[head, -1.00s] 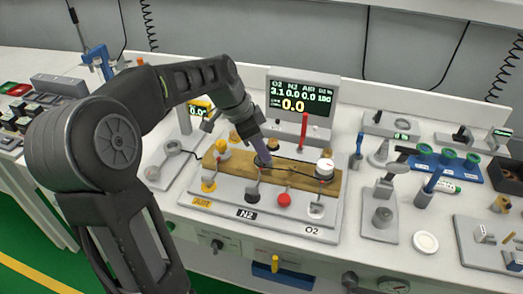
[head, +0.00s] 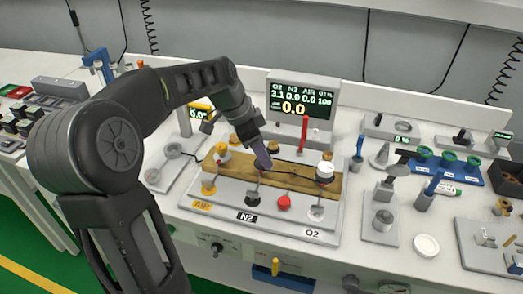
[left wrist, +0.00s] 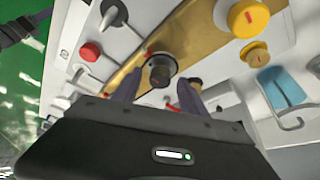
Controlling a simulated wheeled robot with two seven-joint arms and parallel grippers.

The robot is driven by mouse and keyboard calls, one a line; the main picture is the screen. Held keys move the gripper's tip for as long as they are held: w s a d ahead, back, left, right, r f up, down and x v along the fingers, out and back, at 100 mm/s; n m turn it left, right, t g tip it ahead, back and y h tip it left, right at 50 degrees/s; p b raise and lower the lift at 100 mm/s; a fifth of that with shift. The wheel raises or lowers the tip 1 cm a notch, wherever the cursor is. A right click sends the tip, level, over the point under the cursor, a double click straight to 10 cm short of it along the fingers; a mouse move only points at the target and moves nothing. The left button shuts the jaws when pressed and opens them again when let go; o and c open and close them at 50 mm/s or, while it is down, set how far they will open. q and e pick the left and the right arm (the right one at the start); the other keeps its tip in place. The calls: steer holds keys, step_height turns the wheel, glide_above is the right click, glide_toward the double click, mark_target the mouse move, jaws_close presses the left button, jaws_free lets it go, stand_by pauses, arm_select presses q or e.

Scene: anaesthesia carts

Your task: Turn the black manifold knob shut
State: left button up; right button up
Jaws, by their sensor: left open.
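The black knob (left wrist: 158,72) stands on the brass manifold bar (left wrist: 188,25), with a small red mark on the bar beside it. In the left wrist view my left gripper (left wrist: 158,84) is open, with one finger on either side of the knob. I cannot tell whether the fingers touch it. In the head view my left gripper (head: 264,160) reaches down to the middle of the manifold bar (head: 298,177), above the N2 label, and its fingers hide most of the black knob. My right gripper is not in view.
The yellow knob (head: 222,154) and the white knob (head: 325,171) flank this spot on the bar. Small valves, including a red one (head: 284,202), stand in front. A gauge display (head: 302,97) and a red-topped post (head: 304,133) stand behind.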

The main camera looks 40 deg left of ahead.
arm_select(q)
steer(key=shift+r, duration=0.1)
steer(key=v, duration=0.7)
steer(key=shift+r, duration=0.25)
steer(key=shift+s+a, duration=0.1)
steer(key=shift+s, duration=0.1)
